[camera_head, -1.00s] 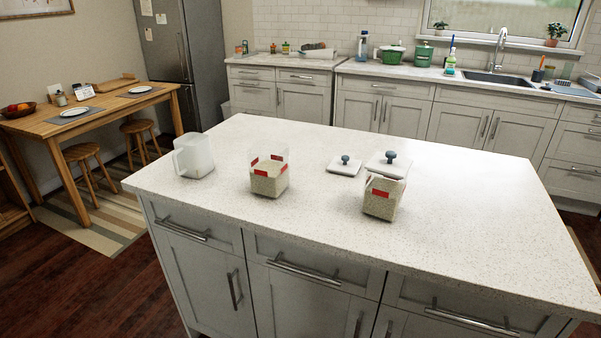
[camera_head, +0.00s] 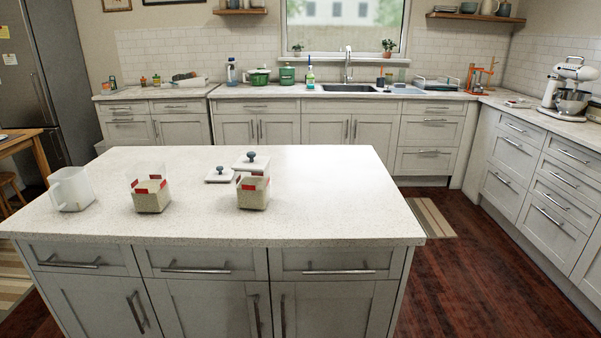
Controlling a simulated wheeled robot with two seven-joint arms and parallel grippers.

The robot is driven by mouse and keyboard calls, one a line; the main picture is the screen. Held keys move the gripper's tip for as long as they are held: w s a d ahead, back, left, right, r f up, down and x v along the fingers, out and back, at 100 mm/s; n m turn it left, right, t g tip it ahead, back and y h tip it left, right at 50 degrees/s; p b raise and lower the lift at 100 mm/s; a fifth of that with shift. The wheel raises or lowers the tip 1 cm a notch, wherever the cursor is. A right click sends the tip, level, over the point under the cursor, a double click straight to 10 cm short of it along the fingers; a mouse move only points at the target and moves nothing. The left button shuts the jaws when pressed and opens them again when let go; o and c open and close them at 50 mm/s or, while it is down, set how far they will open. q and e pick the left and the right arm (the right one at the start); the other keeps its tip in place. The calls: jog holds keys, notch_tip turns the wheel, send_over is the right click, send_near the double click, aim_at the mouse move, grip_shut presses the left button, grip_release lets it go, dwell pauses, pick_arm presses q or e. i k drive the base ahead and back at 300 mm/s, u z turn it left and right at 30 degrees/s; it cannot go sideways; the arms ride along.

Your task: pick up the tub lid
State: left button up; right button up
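A white square lid with a dark blue-grey knob (camera_head: 219,175) lies flat on the island countertop, between two clear tubs. The left tub (camera_head: 150,197) is open at the top, holds pale grain and has red marks on its sides. The right tub (camera_head: 253,193) looks the same, and a second white lid with a blue-grey knob (camera_head: 251,163) appears to sit on top of it. Neither of my grippers shows in the view.
A whitish translucent pitcher (camera_head: 71,190) stands at the island's left end. The island countertop (camera_head: 335,200) is clear on its right side. Dark wood floor (camera_head: 465,270) is open to the right of the island. Back and right counters hold kitchenware.

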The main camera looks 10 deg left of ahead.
aim_at(220, 174)
jog(key=z, duration=0.3)
jog(key=i, duration=0.85)
jog(key=u, duration=2.25)
